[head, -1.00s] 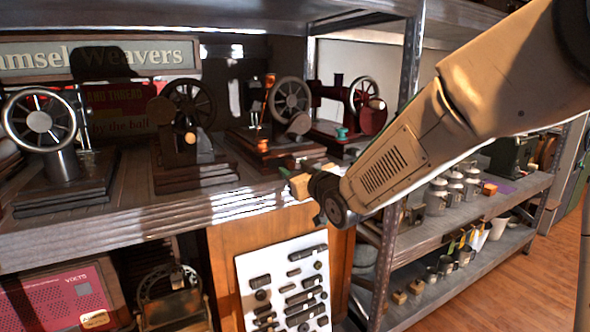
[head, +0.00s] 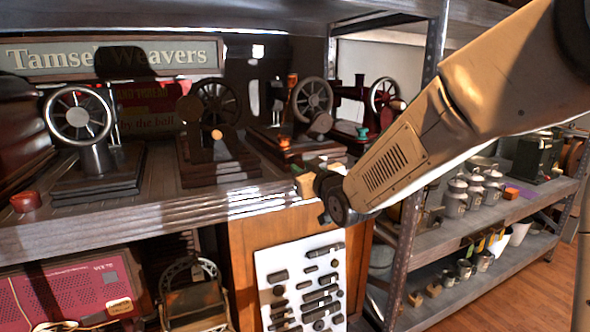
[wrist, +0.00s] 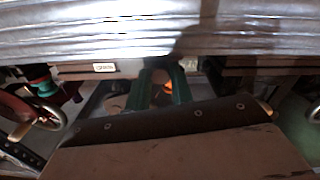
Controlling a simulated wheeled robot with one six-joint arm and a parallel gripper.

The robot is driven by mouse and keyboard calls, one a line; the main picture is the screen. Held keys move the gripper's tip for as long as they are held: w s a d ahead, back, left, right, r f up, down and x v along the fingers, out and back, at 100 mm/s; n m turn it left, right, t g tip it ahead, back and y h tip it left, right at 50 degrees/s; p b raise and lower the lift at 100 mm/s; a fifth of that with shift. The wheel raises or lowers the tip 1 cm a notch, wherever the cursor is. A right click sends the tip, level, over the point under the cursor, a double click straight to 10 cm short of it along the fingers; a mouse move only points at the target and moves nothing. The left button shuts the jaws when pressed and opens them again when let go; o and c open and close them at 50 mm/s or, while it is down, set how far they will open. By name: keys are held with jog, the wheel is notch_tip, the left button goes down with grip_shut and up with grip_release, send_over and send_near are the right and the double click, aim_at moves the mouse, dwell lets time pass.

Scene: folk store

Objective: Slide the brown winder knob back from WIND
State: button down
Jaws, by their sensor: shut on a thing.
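My gripper (head: 312,188) is at the front edge of the shelf, before the sewing machine with the dark red base (head: 295,140). In the wrist view its two dark green fingers (wrist: 161,88) stand close together in front of a dark machine base. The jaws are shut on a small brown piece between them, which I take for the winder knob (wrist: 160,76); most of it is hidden. A small pale label plate (wrist: 104,68) is on the base beside the fingers; its lettering is too small to read.
Other sewing machines stand to the left, one with a silver handwheel (head: 79,117) and one dark (head: 215,150). A red machine (head: 378,100) with a teal spool is close on the right. A metal shelf post (head: 415,170) rises right of the gripper.

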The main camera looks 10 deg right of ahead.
jog(key=shift+a, duration=0.15)
jog(key=c, duration=1.2)
grip_release()
jog(key=shift+s+a, duration=0.1)
jog(key=shift+a, duration=0.1)
jog(key=shift+c, duration=0.2)
jog(key=shift+d, duration=0.1)
jog(key=shift+d, duration=0.1)
jog(key=v, duration=0.7)
jog(key=shift+s, duration=0.35)
jog(key=shift+d, duration=0.1)
